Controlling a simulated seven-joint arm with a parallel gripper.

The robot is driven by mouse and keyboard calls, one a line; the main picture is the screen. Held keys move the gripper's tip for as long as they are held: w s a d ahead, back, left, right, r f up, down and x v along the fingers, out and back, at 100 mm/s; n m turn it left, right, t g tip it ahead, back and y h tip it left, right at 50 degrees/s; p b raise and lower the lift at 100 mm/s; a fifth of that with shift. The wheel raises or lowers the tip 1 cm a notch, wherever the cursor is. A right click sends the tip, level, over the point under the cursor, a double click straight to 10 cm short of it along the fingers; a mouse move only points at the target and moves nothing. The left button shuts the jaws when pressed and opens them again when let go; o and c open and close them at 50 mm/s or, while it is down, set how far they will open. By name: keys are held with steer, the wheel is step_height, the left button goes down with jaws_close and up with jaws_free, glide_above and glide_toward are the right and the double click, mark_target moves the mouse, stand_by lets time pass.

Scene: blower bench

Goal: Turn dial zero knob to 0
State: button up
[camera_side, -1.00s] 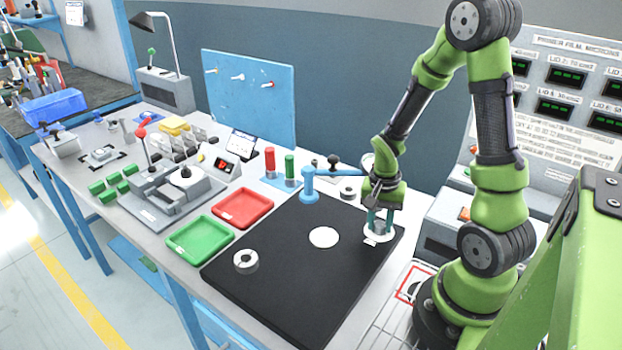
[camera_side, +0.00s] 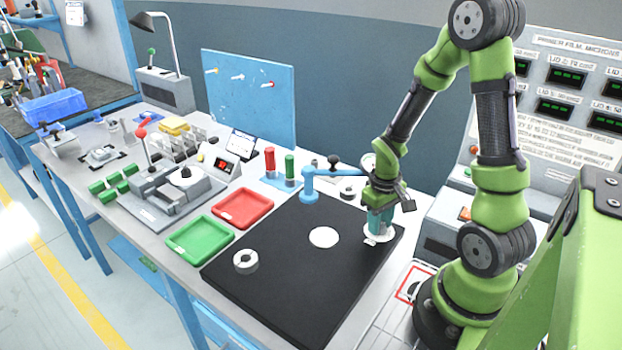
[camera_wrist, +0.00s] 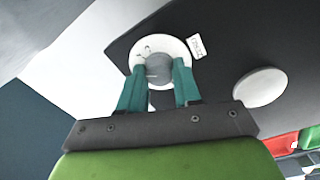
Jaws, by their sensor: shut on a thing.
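The dial zero knob is a grey round knob (camera_wrist: 158,68) on a white disc (camera_wrist: 147,47) in the wrist view. A small white label (camera_wrist: 196,46) with print too small to read lies beside the disc. My gripper (camera_wrist: 158,78) has its two teal fingers on either side of the knob and is shut on it. In the side view my gripper (camera_side: 378,230) points down at the right part of the black mat, with the disc's white rim (camera_side: 366,238) showing below the fingers. The knob is mostly hidden there, and its pointer setting cannot be read.
The black mat (camera_side: 290,290) also carries a plain white disc (camera_side: 323,237) and a white ring (camera_side: 245,261). Red (camera_side: 243,206) and green (camera_side: 200,241) trays lie to the left.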

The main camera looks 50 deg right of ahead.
steer(key=n, duration=0.6)
steer(key=shift+n, duration=0.4)
stand_by(0.3)
steer(key=o, duration=1.1)
steer(key=shift+c, duration=0.2)
step_height(320, 180, up, 17)
steer(key=shift+a, duration=0.35)
steer(key=shift+s, duration=0.1)
